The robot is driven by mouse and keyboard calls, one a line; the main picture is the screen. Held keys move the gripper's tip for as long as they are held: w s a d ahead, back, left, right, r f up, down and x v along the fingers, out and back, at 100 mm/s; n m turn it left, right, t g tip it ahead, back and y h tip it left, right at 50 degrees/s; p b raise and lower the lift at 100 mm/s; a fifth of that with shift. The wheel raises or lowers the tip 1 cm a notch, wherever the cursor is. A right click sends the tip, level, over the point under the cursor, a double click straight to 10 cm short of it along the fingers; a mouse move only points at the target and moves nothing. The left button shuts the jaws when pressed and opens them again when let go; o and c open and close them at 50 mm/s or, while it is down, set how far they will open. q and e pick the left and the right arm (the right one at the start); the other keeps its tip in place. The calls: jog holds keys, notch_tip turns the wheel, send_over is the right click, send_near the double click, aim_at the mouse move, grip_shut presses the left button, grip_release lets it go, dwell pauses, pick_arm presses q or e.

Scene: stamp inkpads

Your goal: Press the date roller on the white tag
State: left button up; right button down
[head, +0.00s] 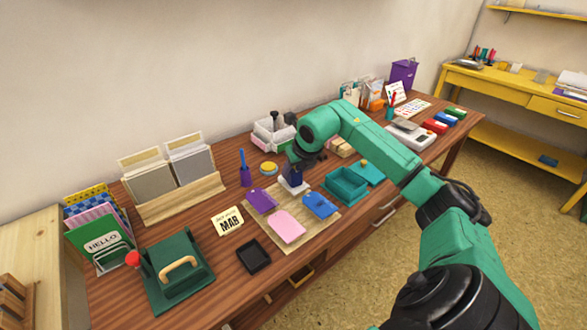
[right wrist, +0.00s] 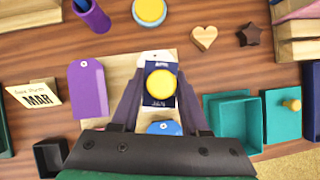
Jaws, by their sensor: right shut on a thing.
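My right gripper (head: 294,168) points down and is shut on the date roller (head: 294,179), a dark blue block with a round yellow knob. In the right wrist view the roller (right wrist: 161,98) sits between the two fingers (right wrist: 160,108). It is over the white tag (head: 289,188), whose holed end shows past the roller in the right wrist view (right wrist: 157,56). I cannot tell whether roller and tag touch. A purple tag (head: 261,200), a pink tag (head: 287,226) and a blue tag (head: 320,205) share the beige board (head: 258,228). My left gripper is not in view.
An open teal box (head: 346,185) with its lid (head: 369,172) stands right of the board. A black tray (head: 253,257), a MAR card (head: 228,222) and a green press (head: 176,272) lie left. A purple pen cup (head: 245,176) and a round yellow-topped tin (head: 268,168) stand behind.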

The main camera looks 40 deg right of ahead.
notch_tip(320, 180, up, 7)
jog(key=p, duration=0.5)
dwell(0.6)
